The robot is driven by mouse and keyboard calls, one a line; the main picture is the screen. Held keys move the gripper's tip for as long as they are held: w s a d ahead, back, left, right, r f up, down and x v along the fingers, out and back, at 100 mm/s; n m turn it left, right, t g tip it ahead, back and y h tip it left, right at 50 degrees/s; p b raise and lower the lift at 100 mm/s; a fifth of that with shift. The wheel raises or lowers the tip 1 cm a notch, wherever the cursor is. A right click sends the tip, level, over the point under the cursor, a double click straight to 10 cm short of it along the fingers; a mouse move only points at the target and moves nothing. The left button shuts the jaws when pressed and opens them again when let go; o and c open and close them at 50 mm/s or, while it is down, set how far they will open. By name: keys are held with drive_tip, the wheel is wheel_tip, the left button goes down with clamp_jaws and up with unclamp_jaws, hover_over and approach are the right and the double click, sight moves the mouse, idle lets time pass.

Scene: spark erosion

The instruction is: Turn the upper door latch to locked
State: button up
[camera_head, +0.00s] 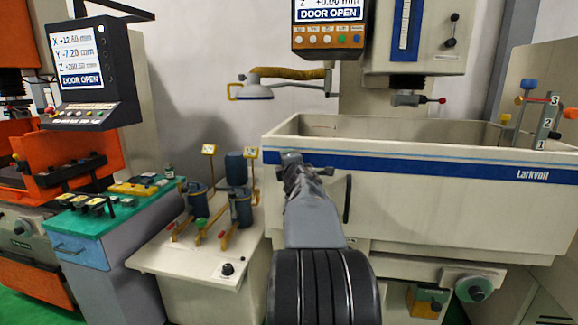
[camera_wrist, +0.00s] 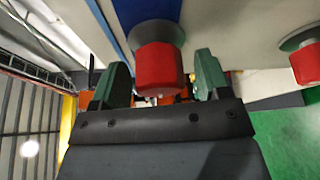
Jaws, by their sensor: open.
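In the wrist view a red latch knob (camera_wrist: 159,69) on a round grey base stands out from a pale panel with a blue stripe. My gripper (camera_wrist: 160,78) is open, with one green finger on each side of this knob. I cannot tell whether either finger touches it. A second red knob (camera_wrist: 306,63) sits at the right edge of the wrist view, outside the fingers. In the head view my gripper (camera_head: 298,165) is at the left front of the pale tank (camera_head: 450,200), and my arm hides the latches. A black door handle (camera_head: 347,198) shows just right of my arm.
A display (camera_head: 328,18) above the tank reads DOOR OPEN. A pump stand (camera_head: 205,270) with dark cylinders and levers is left of my arm. A green-topped cabinet (camera_head: 85,235) and an orange machine (camera_head: 60,155) are farther left. A lamp (camera_head: 252,92) hangs above the tank's left end.

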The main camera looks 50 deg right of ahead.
drive_tip(key=shift+s, duration=0.1)
drive_tip(key=p+v, duration=0.1)
drive_tip(key=v, duration=1.2)
drive_tip(key=shift+s+a, duration=0.25)
drive_tip(key=shift+a, duration=0.05)
